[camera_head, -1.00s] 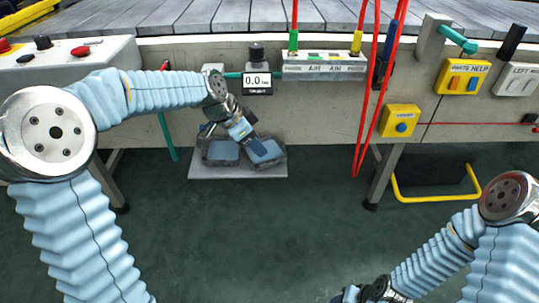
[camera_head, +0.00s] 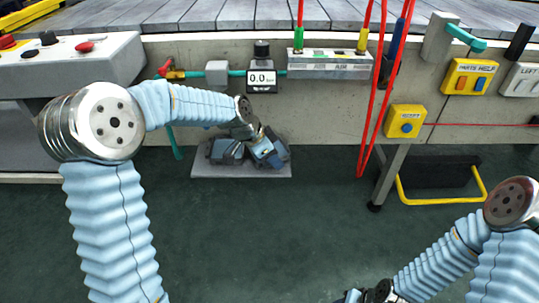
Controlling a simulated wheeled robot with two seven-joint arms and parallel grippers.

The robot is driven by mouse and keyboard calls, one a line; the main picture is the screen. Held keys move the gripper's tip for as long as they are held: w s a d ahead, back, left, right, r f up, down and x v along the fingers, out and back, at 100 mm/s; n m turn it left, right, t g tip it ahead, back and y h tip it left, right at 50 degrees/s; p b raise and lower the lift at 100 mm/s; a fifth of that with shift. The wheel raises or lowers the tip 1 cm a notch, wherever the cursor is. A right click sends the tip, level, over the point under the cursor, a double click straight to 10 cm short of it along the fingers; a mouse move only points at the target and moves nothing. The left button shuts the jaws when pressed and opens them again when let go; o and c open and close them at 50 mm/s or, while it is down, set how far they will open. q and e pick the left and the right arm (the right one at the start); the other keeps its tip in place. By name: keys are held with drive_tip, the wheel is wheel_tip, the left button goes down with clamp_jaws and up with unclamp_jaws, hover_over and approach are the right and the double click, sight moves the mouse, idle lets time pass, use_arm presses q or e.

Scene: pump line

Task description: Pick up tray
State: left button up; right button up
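No tray can be made out with certainty in the head view. A flat grey plate (camera_head: 240,171) on the floor under the line carries two dark blocks with blue-grey tops, like foot pedals (camera_head: 226,151). My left gripper (camera_head: 263,145) reaches down over the right block, seen from behind the wrist. Its fingertips are hard to separate from the dark blocks, so its opening and any contact are unclear. My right gripper (camera_head: 350,297) is at the bottom edge, mostly cut off, over the floor.
A control box (camera_head: 70,62) with red and black knobs is at the upper left. Red hoses (camera_head: 374,110) hang down. A yellow-framed step (camera_head: 440,180) stands right. The floor in front is clear.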

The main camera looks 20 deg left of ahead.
use_arm(q)
clamp_jaws()
